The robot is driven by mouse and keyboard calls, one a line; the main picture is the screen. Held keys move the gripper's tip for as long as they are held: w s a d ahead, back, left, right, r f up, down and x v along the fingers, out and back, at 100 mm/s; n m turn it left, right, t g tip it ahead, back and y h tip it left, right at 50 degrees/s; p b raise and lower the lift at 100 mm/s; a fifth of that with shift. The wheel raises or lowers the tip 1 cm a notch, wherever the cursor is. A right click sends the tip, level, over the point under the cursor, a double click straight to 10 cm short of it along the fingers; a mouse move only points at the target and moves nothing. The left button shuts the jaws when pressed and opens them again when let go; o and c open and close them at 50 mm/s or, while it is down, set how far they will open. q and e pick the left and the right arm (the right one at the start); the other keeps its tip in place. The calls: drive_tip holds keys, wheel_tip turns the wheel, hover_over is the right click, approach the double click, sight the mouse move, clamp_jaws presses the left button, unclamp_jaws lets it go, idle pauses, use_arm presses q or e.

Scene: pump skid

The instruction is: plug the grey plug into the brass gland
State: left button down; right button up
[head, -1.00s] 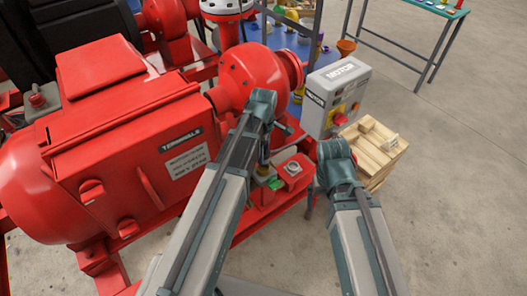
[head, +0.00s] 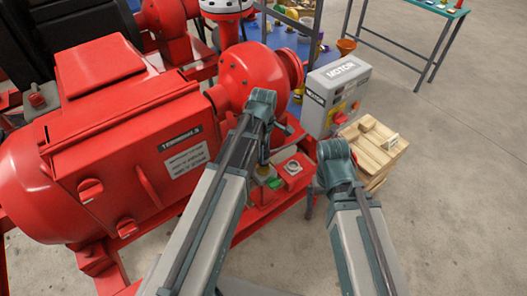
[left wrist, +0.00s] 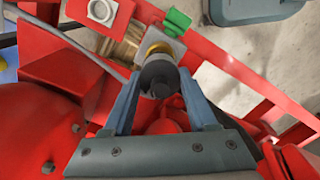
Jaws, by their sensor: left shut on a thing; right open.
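My left gripper (left wrist: 158,100) is shut on the dark grey plug (left wrist: 158,78), which sits between its fingertips in the left wrist view. A brass ring, seemingly the gland (left wrist: 160,48), shows right behind the plug on a pale grey block. The plug hides part of it, and I cannot tell whether they touch or how far the plug is in. In the head view my left gripper (head: 264,152) is over the red skid beside the motor, with the plug mostly hidden. My right gripper (head: 314,192) is mostly hidden below its wrist, to the right, apart from the plug.
A green part (left wrist: 177,20) sits close beside the grey block. A red box with a round pale face (head: 292,169) stands next to it. The big red motor (head: 130,150) fills the left. The grey motor control box (head: 338,95) and wooden crate (head: 372,150) stand right. Floor is clear at far right.

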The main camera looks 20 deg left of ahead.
use_arm(q)
drive_tip(key=shift+f+b, duration=1.75)
drive_tip(key=shift+b, duration=0.05)
idle(0.4)
drive_tip(key=shift+c, duration=0.6)
unclamp_jaws()
drive_tip(key=shift+r, duration=0.15)
wheel_tip(320, 180, up, 14)
drive_tip(key=p, duration=1.4)
drive_tip(key=shift+f, duration=0.2)
drive_tip(key=shift+f, duration=0.15)
wheel_tip(320, 180, down, 13)
drive_tip(key=b, duration=1.3)
